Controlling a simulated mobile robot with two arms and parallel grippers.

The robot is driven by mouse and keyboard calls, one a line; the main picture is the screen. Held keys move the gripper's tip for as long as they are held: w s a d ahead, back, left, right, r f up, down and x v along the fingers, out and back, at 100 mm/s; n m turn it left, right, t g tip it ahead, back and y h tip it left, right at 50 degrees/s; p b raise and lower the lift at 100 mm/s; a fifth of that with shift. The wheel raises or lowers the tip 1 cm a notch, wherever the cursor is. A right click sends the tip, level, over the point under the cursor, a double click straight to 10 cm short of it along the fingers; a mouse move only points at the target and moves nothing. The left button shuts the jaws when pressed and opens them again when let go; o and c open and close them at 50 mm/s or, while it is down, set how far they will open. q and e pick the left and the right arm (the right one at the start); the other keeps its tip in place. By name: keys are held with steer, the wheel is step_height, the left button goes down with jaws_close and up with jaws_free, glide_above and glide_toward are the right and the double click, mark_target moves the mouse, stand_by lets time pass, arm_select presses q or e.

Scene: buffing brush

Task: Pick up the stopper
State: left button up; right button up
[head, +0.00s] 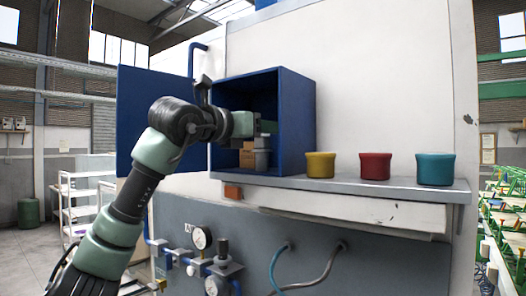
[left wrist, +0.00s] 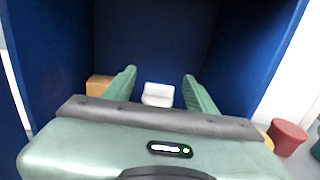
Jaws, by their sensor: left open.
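My left gripper (head: 262,127) reaches into the open blue cabinet (head: 297,120). In the left wrist view its two green fingers (left wrist: 160,80) are spread apart, with nothing held. A small white-grey piece (left wrist: 158,95), which may be the stopper, shows between and below the fingers. In the head view a grey piece (head: 262,158) stands on the cabinet floor under the gripper, beside a tan block (head: 247,158). The tan block also shows left of the fingers in the left wrist view (left wrist: 98,85). Contact cannot be told. My right gripper is out of view.
The cabinet's blue door (head: 150,110) is swung open to the left. Yellow (head: 320,166), red (head: 375,166) and teal (head: 435,169) pots stand on the shelf (head: 400,188) right of the cabinet. Pipes and a gauge (head: 201,238) are below. The cabinet walls closely flank the gripper.

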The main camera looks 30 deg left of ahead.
arm_select(q)
steer(key=shift+s, duration=0.1)
steer(key=shift+s+a, duration=0.1)
steer(key=shift+c, duration=0.9)
steer(key=c, duration=1)
jaws_close()
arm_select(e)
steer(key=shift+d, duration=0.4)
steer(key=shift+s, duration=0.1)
arm_select(q)
steer(key=shift+r, duration=0.1)
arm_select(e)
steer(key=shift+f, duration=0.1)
